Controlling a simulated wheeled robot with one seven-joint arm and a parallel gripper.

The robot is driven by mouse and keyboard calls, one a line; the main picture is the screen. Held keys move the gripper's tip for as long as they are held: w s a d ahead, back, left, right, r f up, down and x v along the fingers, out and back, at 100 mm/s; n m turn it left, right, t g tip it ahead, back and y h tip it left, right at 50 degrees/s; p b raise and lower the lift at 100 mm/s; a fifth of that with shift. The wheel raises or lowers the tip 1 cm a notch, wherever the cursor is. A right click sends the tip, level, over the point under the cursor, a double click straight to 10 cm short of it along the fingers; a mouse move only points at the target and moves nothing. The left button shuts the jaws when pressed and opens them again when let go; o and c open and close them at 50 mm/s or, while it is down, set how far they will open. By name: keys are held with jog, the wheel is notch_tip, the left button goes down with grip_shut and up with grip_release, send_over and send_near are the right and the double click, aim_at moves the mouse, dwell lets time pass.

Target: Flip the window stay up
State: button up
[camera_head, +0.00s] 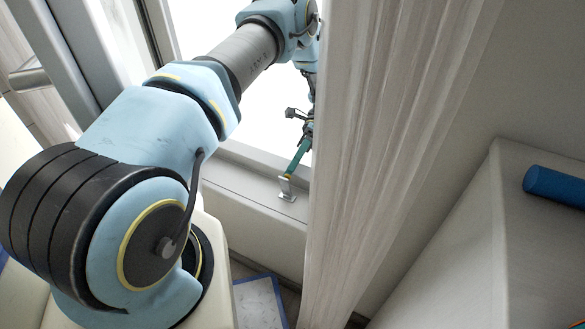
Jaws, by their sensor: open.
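The window stay (299,157) is a teal bar tilted up to the right. Its lower end meets a small metal bracket (287,190) on the grey window sill. My gripper (298,118) is just above the upper end of the bar, in front of the bright window. It is open, and one dark finger shows out to the left. Part of my gripper and wrist is hidden behind the pale curtain-like panel. I cannot tell whether the fingers touch the bar.
The tall pale streaked panel (385,150) stands close to the right of my gripper. A white box-like surface (530,250) with a blue cylinder (556,186) is at the right. A blue-edged panel (258,300) lies low in the middle. The window frame (95,60) rises at the left.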

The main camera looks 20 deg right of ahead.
aim_at(287, 177)
notch_tip(287, 177, up, 9)
jog(key=shift+p, duration=0.3)
jog(key=shift+a, duration=0.1)
jog(key=w+a+f+n+t+h+p, duration=0.2)
jog(key=a+n+t+h+p, duration=0.2)
jog(key=a+n+t+p, duration=0.3)
jog(key=s+d+r+n+t+h+p, duration=0.4)
jog(key=d+r+n+h+p, duration=0.1)
jog(key=n+h+p, duration=0.15)
notch_tip(287, 177, down, 11)
jog(key=b, duration=0.9)
jog(key=shift+s, duration=0.1)
grip_shut()
